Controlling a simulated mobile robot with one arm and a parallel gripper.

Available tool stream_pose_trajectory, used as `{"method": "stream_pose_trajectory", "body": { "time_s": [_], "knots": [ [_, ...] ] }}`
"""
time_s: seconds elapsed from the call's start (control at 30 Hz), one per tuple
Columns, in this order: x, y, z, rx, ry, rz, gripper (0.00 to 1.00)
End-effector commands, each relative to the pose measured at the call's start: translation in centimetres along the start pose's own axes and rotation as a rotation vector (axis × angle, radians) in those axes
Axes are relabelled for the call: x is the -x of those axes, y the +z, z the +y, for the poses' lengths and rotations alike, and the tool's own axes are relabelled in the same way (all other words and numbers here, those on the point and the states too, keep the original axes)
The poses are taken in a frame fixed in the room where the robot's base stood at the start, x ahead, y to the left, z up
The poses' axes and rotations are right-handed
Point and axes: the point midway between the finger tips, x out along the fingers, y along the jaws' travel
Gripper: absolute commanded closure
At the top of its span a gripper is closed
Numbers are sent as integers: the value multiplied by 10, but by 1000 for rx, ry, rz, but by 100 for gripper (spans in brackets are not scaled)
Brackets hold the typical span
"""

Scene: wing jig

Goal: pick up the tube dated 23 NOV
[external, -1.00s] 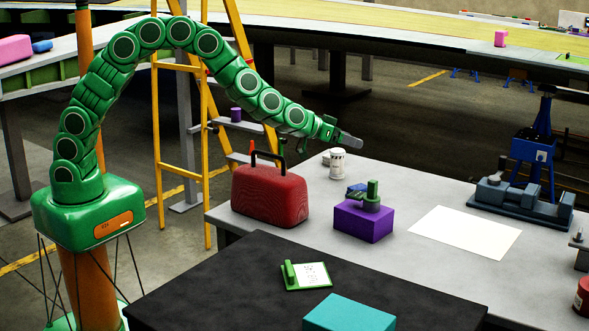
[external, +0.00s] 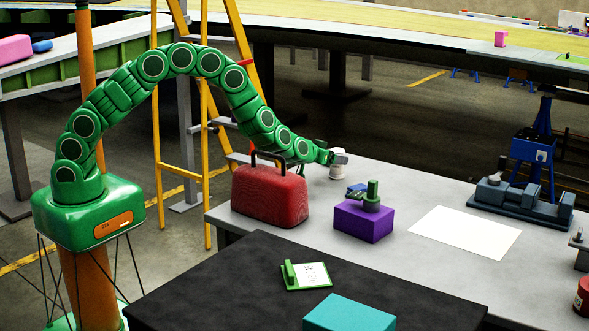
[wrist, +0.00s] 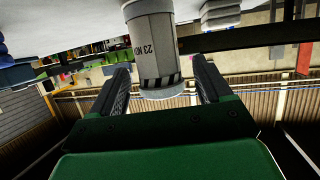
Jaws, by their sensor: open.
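The tube (wrist: 153,50) shows large in the wrist view, white and grey with a striped band. The letters "23 NO" read on its side, and the rest of the date is cut off by the curve. In the external view the white tube (external: 336,171) stands on the grey bench, partly covered by my gripper (external: 340,158). In the wrist view my gripper (wrist: 158,85) is open, with one finger on each side of the tube's end. A gap shows between the tube and each finger.
A red toolbox (external: 270,195) stands left of the tube on the grey bench (external: 420,190). A purple box (external: 362,221) with a green item on top is in front of it. A white sheet (external: 465,235) lies to the right. A yellow ladder (external: 205,150) stands behind my arm.

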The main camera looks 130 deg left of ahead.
Motion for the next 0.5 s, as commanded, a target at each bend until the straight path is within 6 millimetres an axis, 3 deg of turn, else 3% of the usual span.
{"method": "stream_pose_trajectory", "body": {
  "time_s": [0.5],
  "knots": [
    [-41, 0, 0, 0, 1, 1, 22]
  ]
}}
